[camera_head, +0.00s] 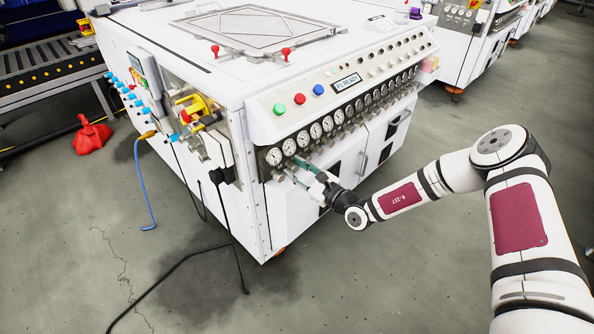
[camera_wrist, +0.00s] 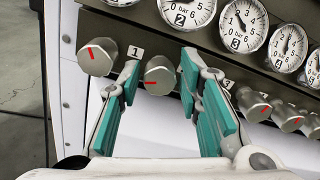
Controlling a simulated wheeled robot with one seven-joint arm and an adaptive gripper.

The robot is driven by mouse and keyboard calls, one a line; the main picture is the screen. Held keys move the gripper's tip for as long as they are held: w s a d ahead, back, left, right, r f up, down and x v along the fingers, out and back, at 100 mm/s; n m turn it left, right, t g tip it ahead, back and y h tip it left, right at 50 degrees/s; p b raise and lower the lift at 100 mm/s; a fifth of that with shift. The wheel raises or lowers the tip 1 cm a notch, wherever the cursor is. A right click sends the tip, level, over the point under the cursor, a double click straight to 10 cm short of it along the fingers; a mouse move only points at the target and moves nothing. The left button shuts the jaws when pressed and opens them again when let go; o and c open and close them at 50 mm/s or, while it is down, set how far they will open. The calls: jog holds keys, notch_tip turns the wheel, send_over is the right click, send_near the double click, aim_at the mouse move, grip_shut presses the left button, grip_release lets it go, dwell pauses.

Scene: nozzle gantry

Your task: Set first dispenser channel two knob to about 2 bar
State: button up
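The dispenser (camera_head: 190,75) is a white machine with a row of gauges and knobs along its front. In the wrist view, the gauge marked 2 (camera_wrist: 187,10) is cut off at the top, and its reading is hard to make out. The knob between labels 1 and 2, seemingly the channel two knob (camera_wrist: 158,73), is metal with a red mark pointing left. My gripper (camera_wrist: 160,88) is open, with one teal finger on each side of this knob and small gaps visible. In the head view, my gripper (camera_head: 299,171) reaches the left end of the row.
The first knob (camera_wrist: 97,56) stands close left of my left finger. Another knob (camera_wrist: 252,103) is right of my right finger, which hides part of the row. Gauge 3 (camera_wrist: 243,25) is above. A black cable (camera_head: 180,265) lies on the floor.

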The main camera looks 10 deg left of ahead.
grip_shut()
jog(key=shift+m, duration=0.3)
jog(key=m+p, duration=0.2)
jog(key=shift+m, duration=0.3)
jog(key=m+p, duration=0.1)
jog(key=m, duration=0.2)
jog(key=shift+m, duration=0.3)
jog(key=m+p, duration=0.1)
jog(key=m, duration=0.2)
jog(key=shift+w, duration=0.1)
jog(key=shift+d+f+m, duration=0.1)
jog(key=shift+m, duration=2.1)
